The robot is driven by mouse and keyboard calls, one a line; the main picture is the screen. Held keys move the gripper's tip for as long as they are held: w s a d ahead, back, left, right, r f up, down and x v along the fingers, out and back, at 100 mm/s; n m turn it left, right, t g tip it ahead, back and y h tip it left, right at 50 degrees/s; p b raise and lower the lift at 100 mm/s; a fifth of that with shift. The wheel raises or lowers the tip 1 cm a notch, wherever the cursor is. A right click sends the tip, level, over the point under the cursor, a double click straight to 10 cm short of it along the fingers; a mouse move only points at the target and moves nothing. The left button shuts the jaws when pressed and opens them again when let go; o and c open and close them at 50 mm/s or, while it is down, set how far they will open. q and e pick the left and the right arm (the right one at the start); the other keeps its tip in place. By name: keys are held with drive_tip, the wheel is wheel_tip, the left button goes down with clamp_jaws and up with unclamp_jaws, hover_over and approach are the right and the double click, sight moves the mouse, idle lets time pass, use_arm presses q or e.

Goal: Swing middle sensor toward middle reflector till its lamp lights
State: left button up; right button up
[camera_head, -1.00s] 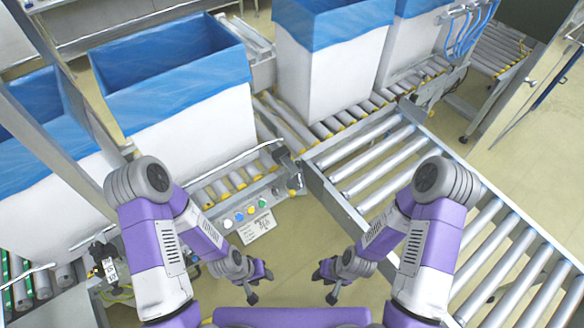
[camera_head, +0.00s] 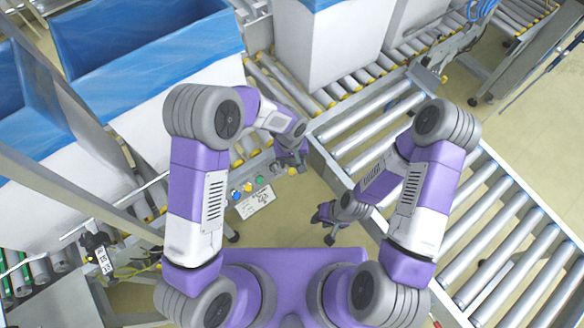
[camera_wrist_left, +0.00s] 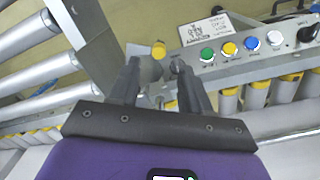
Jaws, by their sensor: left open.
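My left gripper (camera_head: 290,158) is at the near corner of the middle conveyor, over the end of its button rail. In the left wrist view its fingers (camera_wrist_left: 154,68) are open, with a small yellow-capped part (camera_wrist_left: 158,50) showing between and beyond the tips. That part may belong to the middle sensor, but I cannot tell. In the head view my gripper covers most of this spot, so the sensor's direction and lamp are hidden. I cannot make out the middle reflector. My right gripper (camera_head: 328,226) hangs low over open floor, its fingers apart and empty.
A button panel with a label plate (camera_head: 256,202) sits beside the left gripper; its green button (camera_wrist_left: 207,55) is close to the fingers. Blue-lined white boxes (camera_head: 180,105) stand on the conveyors behind. A roller conveyor (camera_head: 500,230) runs along the right. Another small device (camera_head: 95,240) is at left.

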sight(292, 170)
use_arm(q)
drive_tip(key=shift+w+d, duration=0.1)
drive_tip(key=shift+w, duration=0.1)
wheel_tip(292, 170, down, 7)
drive_tip(key=shift+b, duration=0.75)
clamp_jaws()
